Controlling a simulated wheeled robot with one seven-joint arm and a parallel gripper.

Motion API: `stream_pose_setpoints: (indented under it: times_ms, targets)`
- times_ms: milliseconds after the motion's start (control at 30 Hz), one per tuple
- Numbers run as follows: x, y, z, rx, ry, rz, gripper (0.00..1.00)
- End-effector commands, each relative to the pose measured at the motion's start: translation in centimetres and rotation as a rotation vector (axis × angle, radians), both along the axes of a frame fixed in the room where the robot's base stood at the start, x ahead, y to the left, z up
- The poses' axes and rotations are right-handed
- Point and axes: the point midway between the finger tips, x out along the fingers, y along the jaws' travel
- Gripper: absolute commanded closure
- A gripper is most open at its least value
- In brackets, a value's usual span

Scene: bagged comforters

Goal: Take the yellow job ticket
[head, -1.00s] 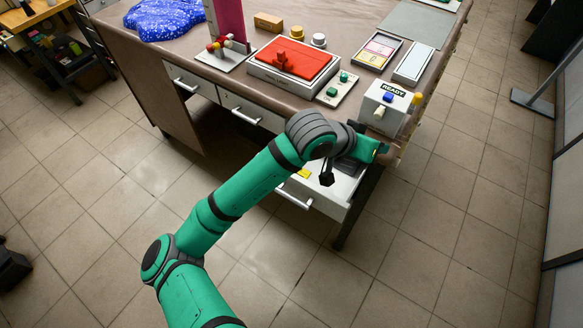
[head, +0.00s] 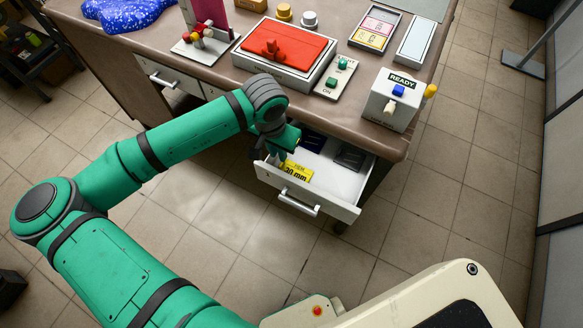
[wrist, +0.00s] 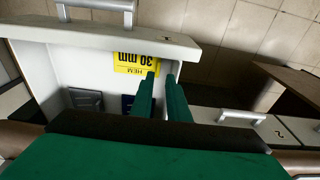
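The yellow job ticket (head: 297,171), printed "30 mm", lies in the open white drawer (head: 335,205) at the desk's right end. In the wrist view the ticket (wrist: 133,64) is near the drawer's front and side walls, to the left of the fingertips. My gripper (head: 274,158) is at the left side of the drawer, partly hidden by my arm. In the wrist view my gripper (wrist: 162,77) has its two green fingers apart with nothing seen between them. The ticket appears clear of the fingers.
A dark blue item (head: 313,141) and a dark grey item (head: 350,157) also lie in the drawer. The drawer handle (head: 298,204) sticks out in front. A grey READY box (head: 393,100) stands on the desk above. Floor in front of the drawer is clear.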

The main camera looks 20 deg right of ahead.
Motion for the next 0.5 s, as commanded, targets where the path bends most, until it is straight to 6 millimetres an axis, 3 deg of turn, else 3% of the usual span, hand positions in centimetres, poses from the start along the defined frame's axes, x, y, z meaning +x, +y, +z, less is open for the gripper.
stream_pose_setpoints:
  times_ms: [267,500]
  targets:
    - [0.1,-0.3,-2.0,-0.001,-0.001,0.000,0.85]
    - [0.2,-0.6,-5.3,-0.001,0.001,0.002,0.85]
